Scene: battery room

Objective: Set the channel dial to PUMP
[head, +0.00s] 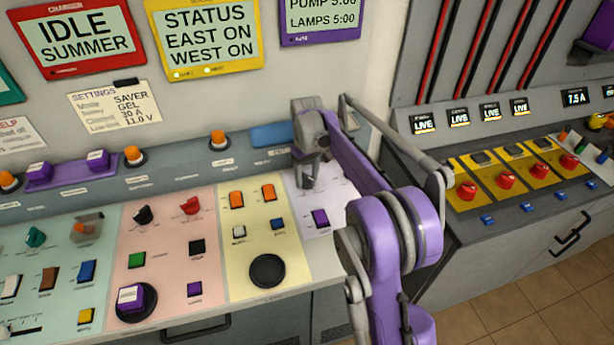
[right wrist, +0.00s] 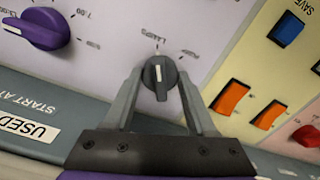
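The channel dial (right wrist: 159,74) is a small dark grey round knob with a white pointer line. It sits on a pale lilac panel, with a LAMPS label (right wrist: 141,36) and a second, blurred label that looks like PUMP (right wrist: 188,54) beside it. The pointer line lies nearly upright in the right wrist view. My right gripper (right wrist: 160,80) has one finger on each side of the dial, with narrow gaps that look clear of the knob. My left gripper is out of view.
A purple dial (right wrist: 35,29) sits beside the channel dial. Orange switches (right wrist: 232,97) and a blue SAVE switch (right wrist: 287,28) are on the cream panel. In the head view a purple button (head: 320,217) is below the gripper. A purple-framed screen (head: 320,18) reads PUMP 5:00, LAMPS 5:00.

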